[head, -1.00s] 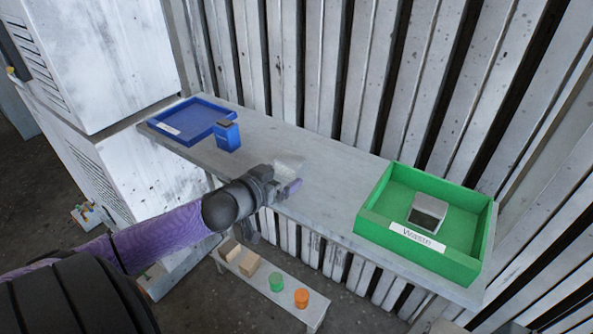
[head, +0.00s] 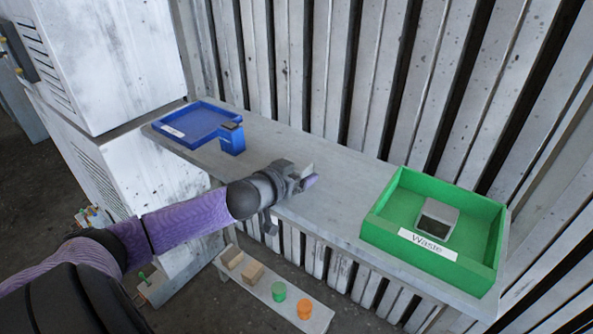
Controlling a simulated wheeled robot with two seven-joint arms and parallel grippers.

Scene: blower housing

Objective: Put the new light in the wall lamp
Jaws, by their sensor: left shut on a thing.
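My left gripper (head: 308,180) is over the middle of the grey shelf (head: 345,207). It is shut on a small pale grey piece (head: 307,171), which looks like the light but is mostly hidden by the fingers. A grey block-like unit with a dark face (head: 438,218) lies in the green tray marked "Waste" (head: 379,227); I cannot tell if it is a light. No wall lamp can be made out in this view. My right gripper is not in view.
A blue tray (head: 178,143) sits at the shelf's left end, with a blue box (head: 232,139) beside it. A low bench (head: 262,291) below carries wooden blocks, a green piece and an orange piece. A white cabinet (head: 110,60) stands left; a slatted wall (head: 345,80) is behind.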

